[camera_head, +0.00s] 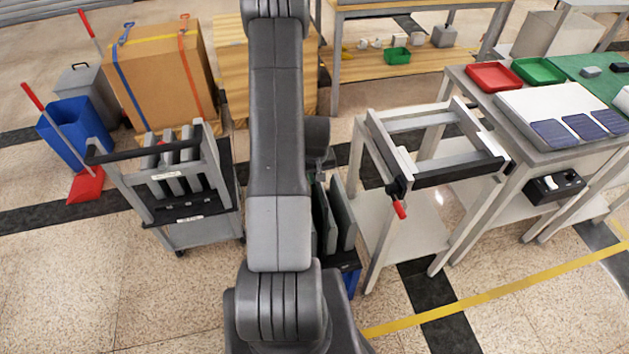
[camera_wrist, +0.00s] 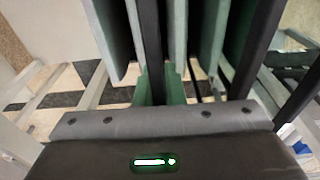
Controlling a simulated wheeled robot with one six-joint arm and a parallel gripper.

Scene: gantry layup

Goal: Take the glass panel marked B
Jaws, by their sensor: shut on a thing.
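Several grey-green glass panels stand upright, edge-on and side by side, in the wrist view; one is the panel at the left (camera_wrist: 112,38) and another is at the right (camera_wrist: 250,42). My gripper (camera_wrist: 160,75) is shut on a glass panel (camera_wrist: 162,92) near the middle of the row. No letter B can be read on any panel, so I cannot tell which one I hold. In the head view, upright panels (camera_head: 342,212) show just right of my arm, low down. My arm hides the gripper and the held panel there.
A grey cart with slotted uprights (camera_head: 178,180) stands at the left. A pale frame table (camera_head: 420,175) with a red-handled clamp (camera_head: 399,207) is close on the right. Beyond it is a workbench (camera_head: 560,150). A blue bin (camera_head: 75,132) and a cardboard box (camera_head: 160,75) stand at the back left.

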